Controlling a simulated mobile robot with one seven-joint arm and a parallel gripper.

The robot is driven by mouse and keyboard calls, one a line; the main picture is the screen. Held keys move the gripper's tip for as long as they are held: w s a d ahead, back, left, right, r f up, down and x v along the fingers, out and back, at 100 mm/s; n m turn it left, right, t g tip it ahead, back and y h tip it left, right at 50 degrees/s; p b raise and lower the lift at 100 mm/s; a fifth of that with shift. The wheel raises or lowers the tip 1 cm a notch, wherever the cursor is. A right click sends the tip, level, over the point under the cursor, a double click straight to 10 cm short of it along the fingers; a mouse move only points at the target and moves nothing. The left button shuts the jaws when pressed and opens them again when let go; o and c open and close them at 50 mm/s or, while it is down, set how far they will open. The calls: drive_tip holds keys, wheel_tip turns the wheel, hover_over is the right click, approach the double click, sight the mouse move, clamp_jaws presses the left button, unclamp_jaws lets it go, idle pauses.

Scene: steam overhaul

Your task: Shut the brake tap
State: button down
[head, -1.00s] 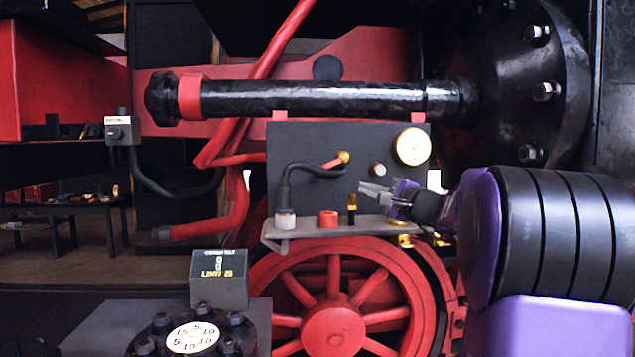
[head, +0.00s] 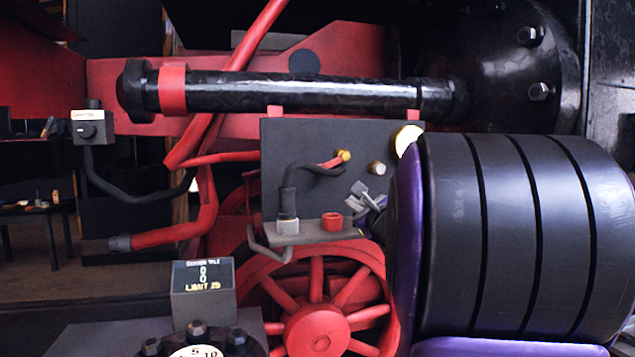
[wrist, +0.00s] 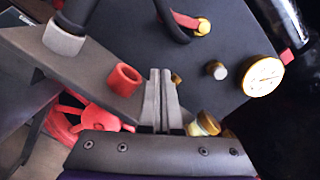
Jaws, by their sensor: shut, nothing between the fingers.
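A brass tap (head: 343,156) with a red lever (head: 328,163) sits on the dark panel (head: 300,140); it looks like the brake tap. The lever slopes down-left from the brass. In the wrist view the brass tap (wrist: 203,26) and its red lever (wrist: 184,18) are at the top, partly behind a black hose. My gripper (head: 357,190) is shut and empty, below and slightly right of the tap and apart from it. In the wrist view its fingertips (wrist: 160,72) overlap the panel's lower part, next to the red ring.
A shelf (head: 309,235) below the panel carries a red ring (head: 332,221) and a grey socket (head: 287,225) with the black hose. A silver knob (head: 377,168) and a gauge (head: 408,140) are right of the tap. A red wheel (head: 315,325) is below.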

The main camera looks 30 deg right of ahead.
sight(332, 163)
drive_tip(key=x, duration=0.9)
drive_tip(key=shift+w+d, duration=0.1)
drive_tip(key=shift+w, duration=0.1)
drive_tip(key=r, duration=0.1)
drive_tip(key=w+a+r, duration=0.1)
drive_tip(key=a+r, duration=0.1)
drive_tip(key=shift+w+r, duration=0.1)
drive_tip(key=shift+w, duration=0.15)
drive_tip(key=shift+d+r+p, duration=0.1)
drive_tip(key=shift+r+p, duration=0.1)
drive_tip(key=shift+p, duration=0.3)
